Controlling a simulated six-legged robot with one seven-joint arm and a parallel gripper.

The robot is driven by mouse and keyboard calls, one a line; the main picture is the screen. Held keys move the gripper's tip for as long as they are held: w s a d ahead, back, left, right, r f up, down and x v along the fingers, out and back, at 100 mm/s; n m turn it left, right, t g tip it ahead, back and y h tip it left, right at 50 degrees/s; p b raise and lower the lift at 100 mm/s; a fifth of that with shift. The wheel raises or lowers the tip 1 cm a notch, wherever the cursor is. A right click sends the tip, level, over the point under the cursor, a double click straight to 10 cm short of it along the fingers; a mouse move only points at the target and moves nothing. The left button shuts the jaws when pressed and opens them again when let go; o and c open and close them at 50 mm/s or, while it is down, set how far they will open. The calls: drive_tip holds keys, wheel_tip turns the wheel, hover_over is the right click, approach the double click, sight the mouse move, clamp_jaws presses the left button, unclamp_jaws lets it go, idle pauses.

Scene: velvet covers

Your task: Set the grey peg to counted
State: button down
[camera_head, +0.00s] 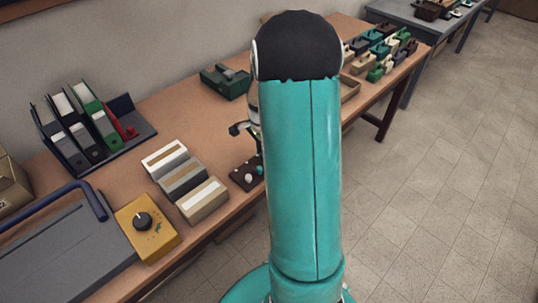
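A small dark brown board (238,184) lies near the front edge of the wooden table, just left of my arm. A pale peg (248,179), white or light grey, and a teal peg (260,170) stand on it. I cannot read any marking on the board, and my arm hides its right side. My gripper (257,147) is mostly hidden behind my arm, above and just behind the board. Its finger opening does not show, and I see nothing held in it.
Three striped blocks (184,178) sit left of the board. A yellow box with a black knob (143,220) and a grey flat machine (65,255) stand further left. Binders (90,125) and a green box (225,82) stand behind. Several small coloured items (383,50) fill the right end.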

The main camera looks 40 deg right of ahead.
drive_tip(key=shift+w, duration=0.45)
drive_tip(key=c, duration=1.3)
unclamp_jaws()
wheel_tip(320, 180, up, 14)
